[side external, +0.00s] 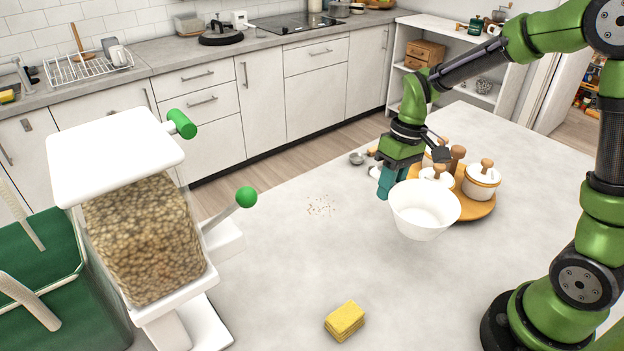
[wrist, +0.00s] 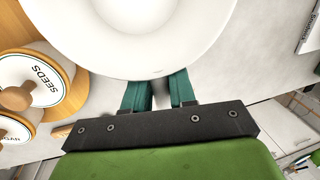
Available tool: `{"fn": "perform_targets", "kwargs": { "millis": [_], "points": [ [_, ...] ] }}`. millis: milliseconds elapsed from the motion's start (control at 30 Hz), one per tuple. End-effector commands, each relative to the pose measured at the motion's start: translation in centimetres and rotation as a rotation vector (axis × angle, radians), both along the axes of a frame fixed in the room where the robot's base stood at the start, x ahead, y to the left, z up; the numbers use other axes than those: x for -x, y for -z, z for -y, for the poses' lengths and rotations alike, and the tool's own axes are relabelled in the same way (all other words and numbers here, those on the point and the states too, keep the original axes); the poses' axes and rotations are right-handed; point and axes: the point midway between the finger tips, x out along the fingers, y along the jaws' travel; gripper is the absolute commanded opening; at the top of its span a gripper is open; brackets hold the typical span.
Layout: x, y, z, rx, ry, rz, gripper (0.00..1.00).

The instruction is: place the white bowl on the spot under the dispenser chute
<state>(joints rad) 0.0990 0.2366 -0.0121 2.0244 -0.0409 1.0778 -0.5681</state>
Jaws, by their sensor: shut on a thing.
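The white bowl (side external: 424,212) is upright in the side view, held above the table in front of the wooden tray with jars. My gripper (side external: 386,186) is shut on the bowl's left rim. In the wrist view the bowl (wrist: 140,25) fills the top, and the green-blue fingers of my gripper (wrist: 160,92) meet its near edge. The dispenser (side external: 140,220) stands at the left of the side view, with a clear bin of tan pellets, a white lid and green knobs. The spot under the chute is not clearly visible.
A round wooden tray (side external: 482,209) carries several white lidded jars beside the bowl. A yellow sponge (side external: 345,320) lies at the front of the table. Crumbs (side external: 320,205) lie near the middle. The table between dispenser and bowl is mostly clear.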

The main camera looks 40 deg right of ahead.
Motion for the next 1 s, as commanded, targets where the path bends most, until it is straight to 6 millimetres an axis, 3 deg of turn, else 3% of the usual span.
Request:
{"fn": "perform_targets", "kwargs": {
  "millis": [100,533,967,1000],
  "points": [
    [0.3,2.6,0.0,0.000,0.001,-0.005,0.00],
    [0.3,8.0,0.0,0.000,0.001,-0.003,0.00],
    [0.2,8.7,0.0,0.001,0.001,0.000,0.00],
    [0.2,8.8,0.0,0.001,0.001,0.000,0.28]
  ]
}}
